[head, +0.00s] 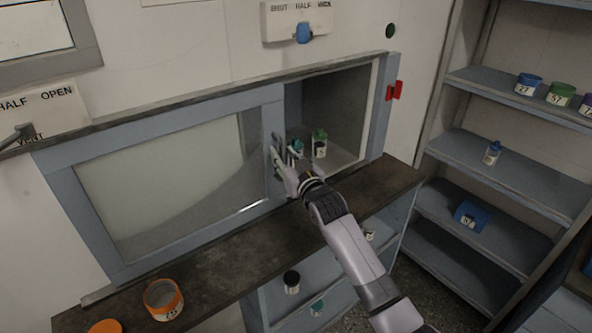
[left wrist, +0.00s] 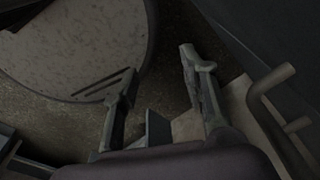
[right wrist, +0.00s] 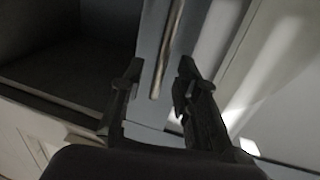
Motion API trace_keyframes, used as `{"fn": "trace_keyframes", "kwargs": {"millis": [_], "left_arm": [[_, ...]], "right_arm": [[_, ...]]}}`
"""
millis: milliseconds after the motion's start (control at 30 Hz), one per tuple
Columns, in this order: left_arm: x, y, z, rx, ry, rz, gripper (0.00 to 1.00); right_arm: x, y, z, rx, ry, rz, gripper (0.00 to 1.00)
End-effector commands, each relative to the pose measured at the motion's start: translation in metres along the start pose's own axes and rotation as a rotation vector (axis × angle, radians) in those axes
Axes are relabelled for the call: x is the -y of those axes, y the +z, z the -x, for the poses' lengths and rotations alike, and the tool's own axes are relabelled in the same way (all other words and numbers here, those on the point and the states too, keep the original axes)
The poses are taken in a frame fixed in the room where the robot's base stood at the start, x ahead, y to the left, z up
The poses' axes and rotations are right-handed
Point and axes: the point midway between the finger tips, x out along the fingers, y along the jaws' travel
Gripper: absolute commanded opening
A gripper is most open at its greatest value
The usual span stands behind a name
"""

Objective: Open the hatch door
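The hatch door (head: 165,180) is a sliding panel with a blue-grey frame and a pale window. It covers the left and middle of the hatch, and the opening at its right shows a dark interior. My right gripper (head: 283,158) is at the right stile of the door. In the right wrist view its fingers (right wrist: 158,88) are spread, with the stile and its thin upright handle (right wrist: 168,45) between them; I cannot tell whether they touch it. My left gripper (left wrist: 158,75) is open and empty, away from the hatch, above the floor.
Small jars (head: 319,144) stand inside the hatch opening. The dark counter (head: 235,262) below holds orange-rimmed containers (head: 163,299) at left. A red latch (head: 395,90) is on the right frame. Shelves (head: 500,190) with jars stand at right. A blue-knobbed switch panel (head: 297,18) is above.

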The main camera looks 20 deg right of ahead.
Motion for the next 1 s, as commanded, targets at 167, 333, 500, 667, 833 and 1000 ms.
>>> {"fn": "trace_keyframes", "kwargs": {"millis": [167, 333, 500, 667, 833, 1000], "left_arm": [[-0.001, 0.0, 0.0, 0.0, 0.002, 0.0, 0.4], [-0.002, 0.0, 0.0, 0.0, 0.002, 0.0, 0.4], [-0.002, -0.001, 0.0, -0.001, 0.002, 0.0, 0.4], [-0.002, -0.001, 0.0, -0.001, 0.002, 0.0, 0.4], [-0.002, -0.001, 0.0, -0.001, 0.002, 0.0, 0.4], [-0.002, -0.001, 0.0, -0.001, 0.002, -0.001, 0.4]], "right_arm": [[0.0, 0.001, 0.036, 0.001, 0.0, 0.0, 0.29], [0.0, 0.001, 0.067, 0.0, 0.0, 0.001, 0.29], [0.0, 0.001, 0.088, 0.001, 0.001, 0.0, 0.29], [0.0, 0.0, 0.096, 0.0, 0.0, 0.0, 0.29], [0.0, 0.0, 0.096, 0.0, 0.0, 0.0, 0.29], [0.0, 0.0, 0.096, 0.0, 0.0, 0.0, 0.29]]}}
